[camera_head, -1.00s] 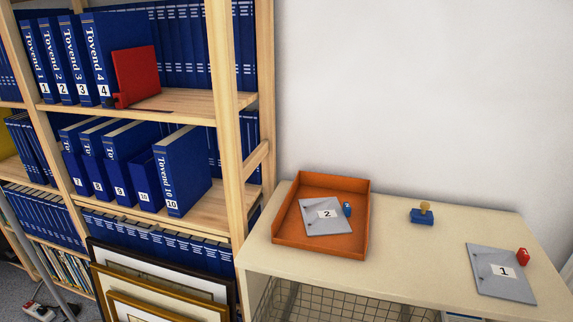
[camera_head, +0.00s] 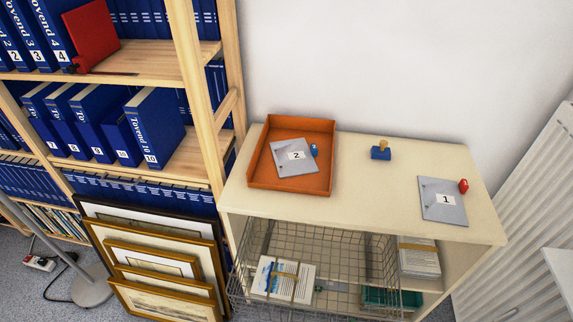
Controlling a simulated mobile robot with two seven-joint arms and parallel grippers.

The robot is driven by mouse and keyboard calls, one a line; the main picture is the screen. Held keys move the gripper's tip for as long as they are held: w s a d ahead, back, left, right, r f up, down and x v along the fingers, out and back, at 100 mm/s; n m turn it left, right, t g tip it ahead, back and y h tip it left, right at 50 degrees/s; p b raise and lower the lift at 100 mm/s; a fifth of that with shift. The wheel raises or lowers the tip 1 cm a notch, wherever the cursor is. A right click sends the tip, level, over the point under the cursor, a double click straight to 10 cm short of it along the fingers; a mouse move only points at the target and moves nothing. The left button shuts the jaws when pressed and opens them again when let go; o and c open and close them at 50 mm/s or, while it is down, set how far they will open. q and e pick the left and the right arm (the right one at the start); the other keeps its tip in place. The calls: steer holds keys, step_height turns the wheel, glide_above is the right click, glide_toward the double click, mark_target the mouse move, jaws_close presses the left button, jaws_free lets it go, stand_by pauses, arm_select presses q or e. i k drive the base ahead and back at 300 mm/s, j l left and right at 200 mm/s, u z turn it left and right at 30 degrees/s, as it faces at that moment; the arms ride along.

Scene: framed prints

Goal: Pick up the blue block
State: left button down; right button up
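Two small blue things are in view. One is a blue block-like piece (camera_head: 381,154) with a tan knob on top, standing on the bare middle of the cabinet top (camera_head: 350,194). The other is a small blue piece (camera_head: 314,150) in the orange tray (camera_head: 318,188), at the right edge of a grey folder labelled 2 (camera_head: 290,170). I cannot tell from the picture which one the task calls the blue block. Neither of my grippers is in view.
A grey folder labelled 1 (camera_head: 443,211) lies at the right of the top, with a small red piece (camera_head: 463,186) at its edge. A wire basket (camera_head: 345,270) sits below. Framed prints (camera_head: 155,255) lean at the left; a radiator (camera_head: 520,215) stands right.

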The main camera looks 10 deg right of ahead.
mark_target(383, 153)
steer(key=i+j, duration=0.1)
steer(key=j, duration=0.3)
steer(key=i+j, duration=0.1)
steer(key=j, duration=0.35)
steer(key=i+j, duration=0.15)
steer(key=j, duration=0.25)
steer(key=j+z, duration=0.25)
steer(key=z, duration=0.15)
steer(key=j+z, duration=0.4)
steer(key=l+z, duration=0.1)
steer(key=z, duration=1.15)
steer(key=i+j, duration=0.05)
